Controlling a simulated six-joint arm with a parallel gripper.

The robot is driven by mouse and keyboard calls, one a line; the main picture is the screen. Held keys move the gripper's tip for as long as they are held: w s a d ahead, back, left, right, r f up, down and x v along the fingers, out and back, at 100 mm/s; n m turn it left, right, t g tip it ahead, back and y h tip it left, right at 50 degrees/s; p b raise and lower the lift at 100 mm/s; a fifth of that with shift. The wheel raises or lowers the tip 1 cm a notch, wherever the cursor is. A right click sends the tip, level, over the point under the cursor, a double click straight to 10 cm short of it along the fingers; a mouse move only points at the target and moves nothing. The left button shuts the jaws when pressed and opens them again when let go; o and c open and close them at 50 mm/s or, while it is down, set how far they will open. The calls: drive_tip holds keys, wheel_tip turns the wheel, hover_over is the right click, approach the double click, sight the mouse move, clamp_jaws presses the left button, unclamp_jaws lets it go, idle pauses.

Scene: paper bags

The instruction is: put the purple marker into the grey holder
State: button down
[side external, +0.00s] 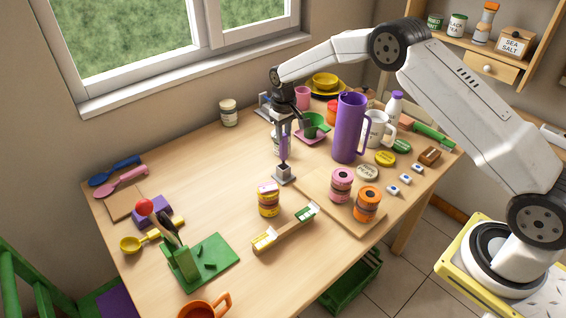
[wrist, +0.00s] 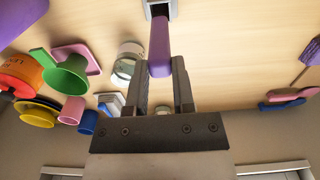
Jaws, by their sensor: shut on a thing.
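The purple marker (wrist: 160,45) is between the fingers of my gripper (wrist: 161,62) in the wrist view, its far end at the mouth of the grey holder (wrist: 150,8). In the side external view, my gripper (side external: 282,150) points straight down above the small square grey holder (side external: 284,174), which stands on the table. My gripper is shut on the marker, which looks upright and lined up with the holder. The fingers hide most of the marker in the side view. I cannot tell how far its lower end is inside the holder.
A tall purple jug (side external: 350,128) and a green cup (side external: 312,125) stand to the right and behind. A yellow-and-pink jar (side external: 268,200) and a cutting board (side external: 318,195) are in front. The table left of the holder is mostly clear.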

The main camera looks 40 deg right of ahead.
sight(283, 146)
drive_tip(key=shift+f, duration=2.6)
idle(0.7)
drive_tip(key=shift+c, duration=1.9)
unclamp_jaws()
drive_tip(key=shift+r, duration=2.5)
drive_tip(key=shift+r, duration=0.1)
drive_tip(key=shift+r, duration=3.8)
